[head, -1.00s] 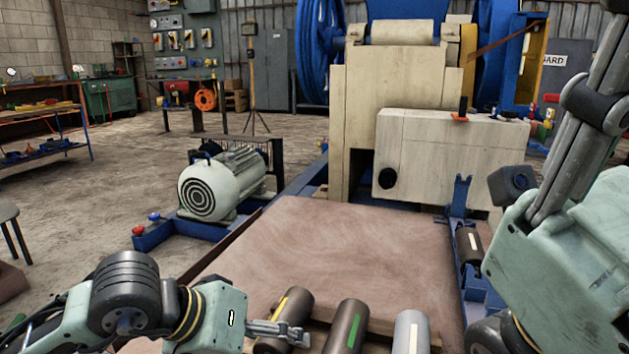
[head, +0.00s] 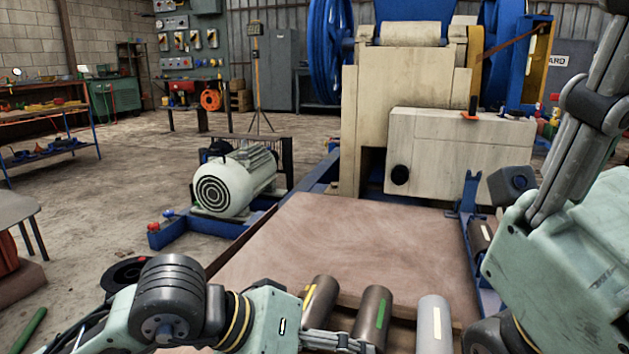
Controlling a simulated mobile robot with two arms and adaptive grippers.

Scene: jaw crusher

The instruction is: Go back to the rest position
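My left arm comes in at the bottom left. Its gripper (head: 338,342) sits at the bottom edge, pointing right, close to two brown rollers; whether its fingers are open or shut does not show. One brown roller (head: 320,296) has a yellow stripe, the other (head: 373,312) a green stripe. A grey roller (head: 433,325) with a pale stripe lies to their right. The three lie side by side, and I cannot tell if the gripper touches any. My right arm fills the right side, and its fingers are not in view.
The brown board (head: 320,240) in the middle is bare. A dark roller (head: 480,235) sits by the blue frame beside my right arm. The crusher (head: 405,110) stands behind, the motor (head: 235,182) at left. A stool (head: 15,207) stands far left.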

